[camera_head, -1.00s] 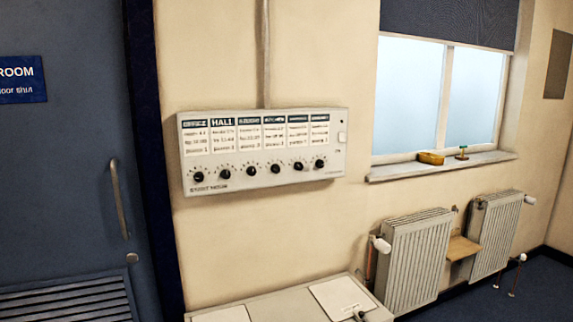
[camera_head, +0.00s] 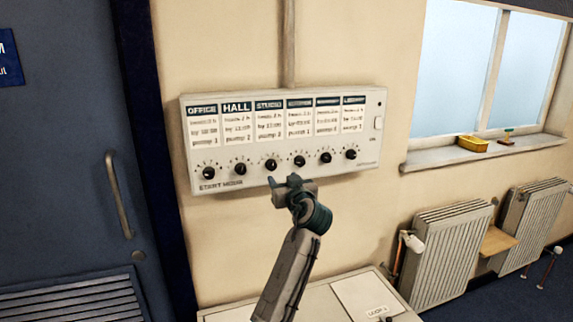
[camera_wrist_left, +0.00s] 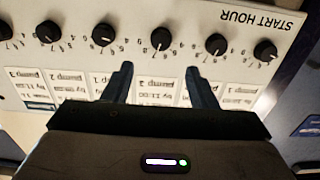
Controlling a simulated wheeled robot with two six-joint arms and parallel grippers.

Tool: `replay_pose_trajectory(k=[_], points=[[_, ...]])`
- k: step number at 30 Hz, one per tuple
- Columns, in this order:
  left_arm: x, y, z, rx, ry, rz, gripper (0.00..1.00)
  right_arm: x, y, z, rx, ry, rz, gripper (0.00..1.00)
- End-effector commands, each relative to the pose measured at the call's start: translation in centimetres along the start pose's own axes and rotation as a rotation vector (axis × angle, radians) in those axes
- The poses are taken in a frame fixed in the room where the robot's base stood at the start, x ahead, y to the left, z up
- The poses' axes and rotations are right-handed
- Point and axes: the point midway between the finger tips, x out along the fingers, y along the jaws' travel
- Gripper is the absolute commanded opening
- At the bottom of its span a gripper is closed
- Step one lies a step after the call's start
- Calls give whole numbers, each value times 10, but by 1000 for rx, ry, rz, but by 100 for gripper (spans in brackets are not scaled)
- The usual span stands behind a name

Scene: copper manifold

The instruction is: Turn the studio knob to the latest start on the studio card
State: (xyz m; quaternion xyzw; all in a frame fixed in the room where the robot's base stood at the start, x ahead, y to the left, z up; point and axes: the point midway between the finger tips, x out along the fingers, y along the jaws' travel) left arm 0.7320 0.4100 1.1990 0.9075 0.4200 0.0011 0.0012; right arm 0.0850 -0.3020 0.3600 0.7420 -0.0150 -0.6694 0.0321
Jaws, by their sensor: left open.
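A white control panel (camera_head: 372,150) hangs on the wall with a row of black knobs under labelled cards. The studio card (camera_head: 270,121) is third from the left; its small print is hard to read. The studio knob (camera_head: 271,165) sits below it, and I cannot tell its exact setting. My left gripper (camera_head: 285,184) is just below this knob in the head view. The left wrist view shows the panel upside down. There my open left gripper (camera_wrist_left: 160,69) has its fingers to either side of the studio knob's (camera_wrist_left: 160,39) line, with nothing between them.
The hall knob (camera_head: 240,168) and the fourth knob (camera_head: 299,161) are close on either side. A conduit (camera_head: 288,45) rises above the panel. A white cabinet top (camera_head: 330,300) is below. A door (camera_head: 65,180) is at left, radiators (camera_head: 450,255) and a windowsill (camera_head: 430,158) at right.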

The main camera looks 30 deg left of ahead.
Motion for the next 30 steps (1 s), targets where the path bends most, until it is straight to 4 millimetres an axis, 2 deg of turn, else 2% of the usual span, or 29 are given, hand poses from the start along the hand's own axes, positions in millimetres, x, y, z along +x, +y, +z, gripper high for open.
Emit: replay_pose_trajectory(k=[9,15,21,29,30], points=[[59,0,-4,7,-2,-1,52,-29,18,3,-7,-8,17,36],[88,0,-2,5,-1,1,52,-39,19,0,-8,-7,17,36],[99,0,1,4,-2,3,52,-42,12,-1,-4,-6,10,36],[100,0,2,3,-2,3,52,-42,3,-1,0,-5,1,36],[100,0,2,3,-2,3,44,-42,4,-1,0,-5,1,36]])
